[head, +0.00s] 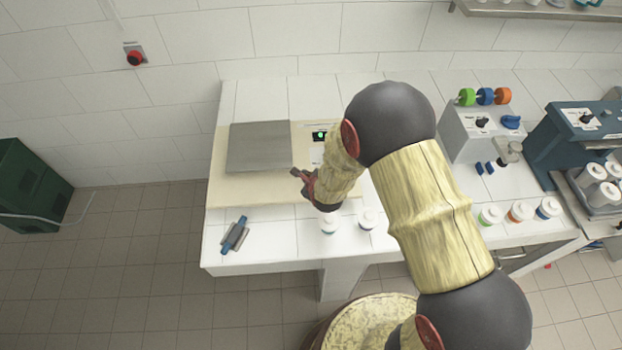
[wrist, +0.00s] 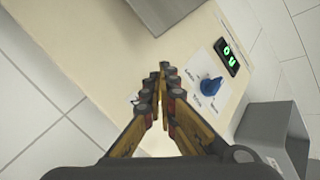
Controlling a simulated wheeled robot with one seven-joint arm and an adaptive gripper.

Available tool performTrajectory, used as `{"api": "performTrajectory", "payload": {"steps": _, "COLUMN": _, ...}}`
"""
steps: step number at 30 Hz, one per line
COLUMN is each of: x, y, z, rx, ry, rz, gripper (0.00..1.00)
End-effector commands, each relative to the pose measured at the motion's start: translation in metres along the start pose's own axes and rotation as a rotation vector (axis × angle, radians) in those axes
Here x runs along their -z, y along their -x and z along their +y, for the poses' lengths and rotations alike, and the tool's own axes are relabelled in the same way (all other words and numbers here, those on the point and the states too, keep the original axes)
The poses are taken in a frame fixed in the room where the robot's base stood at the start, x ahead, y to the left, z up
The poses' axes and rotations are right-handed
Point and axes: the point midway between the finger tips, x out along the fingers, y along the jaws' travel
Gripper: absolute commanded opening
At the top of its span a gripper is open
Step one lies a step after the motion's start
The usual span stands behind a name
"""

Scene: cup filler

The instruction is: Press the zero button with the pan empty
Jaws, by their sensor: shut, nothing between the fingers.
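The scale has a cream body (head: 225,190) and a flat grey pan (head: 258,147) with nothing on it. Its dark display (head: 320,136) is lit green; in the wrist view the display (wrist: 229,56) shows green characters. A blue knob (wrist: 211,85) sits on a white labelled panel beside the display. My gripper (head: 295,173) is at the pan's front right corner, over the cream body. In the wrist view my gripper (wrist: 165,72) is shut and empty. A small white label (wrist: 133,98) shows beside the fingers. I cannot make out the zero button; the fingers may hide it.
A blue-and-grey tool (head: 235,235) lies at front left. A filler with coloured knobs (head: 480,130) and a blue machine (head: 585,130) stand to the right. A grey box (wrist: 272,138) is near in the wrist view.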

Motion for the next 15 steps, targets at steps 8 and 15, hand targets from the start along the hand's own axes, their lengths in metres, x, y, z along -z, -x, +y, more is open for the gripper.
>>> {"api": "performTrajectory", "payload": {"steps": 8, "x": -0.001, "y": 0.0017, "z": -0.0011, "rx": 0.0, "ry": 0.0, "rz": 0.0, "gripper": 0.0}}
{"api": "performTrajectory", "payload": {"steps": 15, "x": -0.0054, "y": 0.0072, "z": -0.0054, "rx": 0.001, "ry": 0.0, "rz": -0.001, "gripper": 0.0}}
